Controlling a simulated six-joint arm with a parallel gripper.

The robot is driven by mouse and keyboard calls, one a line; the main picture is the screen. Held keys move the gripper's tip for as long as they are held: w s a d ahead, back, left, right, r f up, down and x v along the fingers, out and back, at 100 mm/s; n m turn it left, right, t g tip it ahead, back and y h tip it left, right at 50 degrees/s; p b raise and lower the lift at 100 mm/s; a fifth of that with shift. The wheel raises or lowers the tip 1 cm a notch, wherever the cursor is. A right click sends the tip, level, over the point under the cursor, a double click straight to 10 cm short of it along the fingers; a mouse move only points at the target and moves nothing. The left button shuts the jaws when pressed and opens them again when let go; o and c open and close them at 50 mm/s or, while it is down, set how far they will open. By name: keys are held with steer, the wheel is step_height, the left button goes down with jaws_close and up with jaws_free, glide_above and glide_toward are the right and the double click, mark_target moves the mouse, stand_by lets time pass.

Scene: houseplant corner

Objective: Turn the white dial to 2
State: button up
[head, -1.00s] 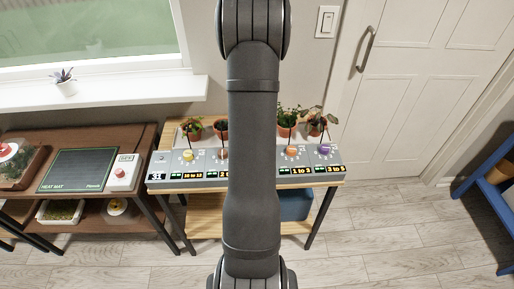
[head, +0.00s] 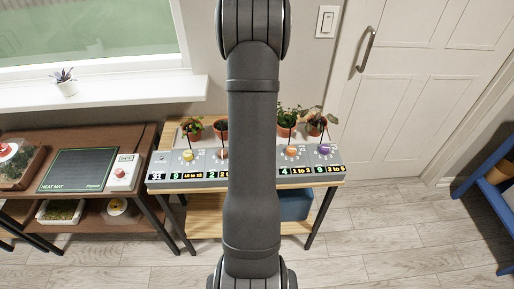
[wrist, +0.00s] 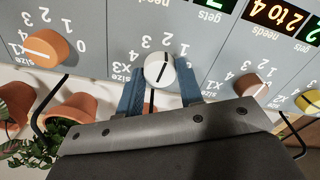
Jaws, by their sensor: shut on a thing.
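The white dial (wrist: 158,70) sits on a grey panel, centred in the wrist view among the printed numbers 1 to 4. Its black pointer line is slightly tilted, and its upper end points toward the 2. My gripper (wrist: 158,76) has its two blue fingers on either side of the dial, shut on it. In the head view, my own arm hides the white dial and the gripper.
Orange dial (wrist: 57,47), brown dial (wrist: 249,86) and yellow dial (wrist: 310,101) flank it. Potted plants (head: 287,128) stand behind the panel (head: 164,170). A heat mat (head: 78,168) lies on the left table. The floor in front is clear.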

steer(key=shift+n, duration=0.6)
steer(key=o, duration=1)
step_height(320, 180, up, 17)
steer(key=shift+r, duration=0.2)
steer(key=shift+f, duration=0.15)
step_height(320, 180, down, 17)
steer(key=shift+f, duration=0.1)
stand_by(0.7)
